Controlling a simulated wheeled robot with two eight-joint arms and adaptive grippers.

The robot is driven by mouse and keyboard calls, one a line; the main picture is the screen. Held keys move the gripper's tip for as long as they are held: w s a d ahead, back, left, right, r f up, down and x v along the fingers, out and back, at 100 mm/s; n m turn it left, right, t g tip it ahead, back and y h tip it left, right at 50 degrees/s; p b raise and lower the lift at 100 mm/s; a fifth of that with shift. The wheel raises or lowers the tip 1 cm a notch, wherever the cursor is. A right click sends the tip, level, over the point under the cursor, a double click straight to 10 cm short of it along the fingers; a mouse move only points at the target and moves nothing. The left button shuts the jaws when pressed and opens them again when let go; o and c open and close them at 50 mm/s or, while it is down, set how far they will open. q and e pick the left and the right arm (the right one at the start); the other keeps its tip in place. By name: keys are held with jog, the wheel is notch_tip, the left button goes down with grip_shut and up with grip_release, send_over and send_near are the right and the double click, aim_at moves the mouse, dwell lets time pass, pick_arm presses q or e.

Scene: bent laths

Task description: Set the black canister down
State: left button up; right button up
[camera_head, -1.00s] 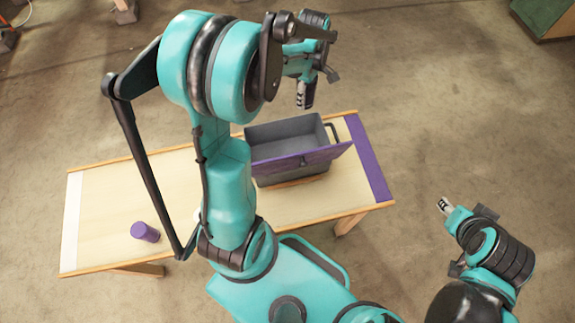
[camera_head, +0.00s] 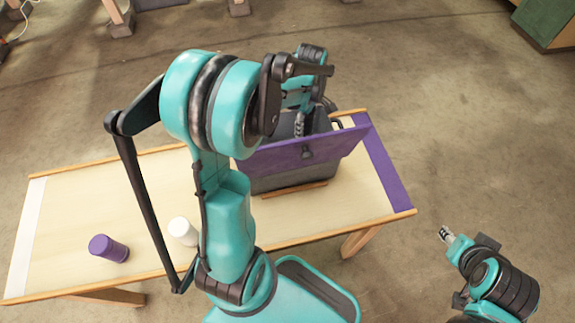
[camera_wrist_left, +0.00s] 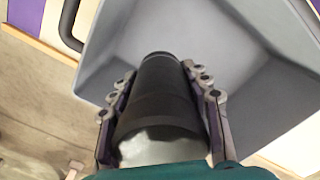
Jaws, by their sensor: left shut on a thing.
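The black canister (camera_wrist_left: 165,92) is held between the fingers of my left gripper (camera_wrist_left: 162,100), as the left wrist view shows. Grey walls of the box (camera_wrist_left: 240,60) fill the view beyond and around it. In the head view my left gripper (camera_head: 308,122) is at the open top of the grey box (camera_head: 285,179), partly behind its purple front panel (camera_head: 300,152). The canister cannot be made out clearly there, and I cannot tell whether it touches the box floor. My right gripper (camera_head: 446,235) is off the table at the right, too small to judge.
The box stands on a wooden table (camera_head: 75,205) near the purple strip (camera_head: 383,175) at its right end. The table's far left is clear.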

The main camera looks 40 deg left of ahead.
pick_arm(q)
notch_tip(320, 180, down, 10)
jog(key=b, duration=0.4)
jog(key=shift+f, duration=0.15)
jog(key=shift+f, duration=0.1)
jog(key=o, duration=1.3)
jog(key=shift+o, duration=0.2)
jog(key=shift+r, duration=0.4)
notch_tip(320, 180, up, 12)
jog(key=p, duration=0.4)
jog(key=shift+f, duration=0.2)
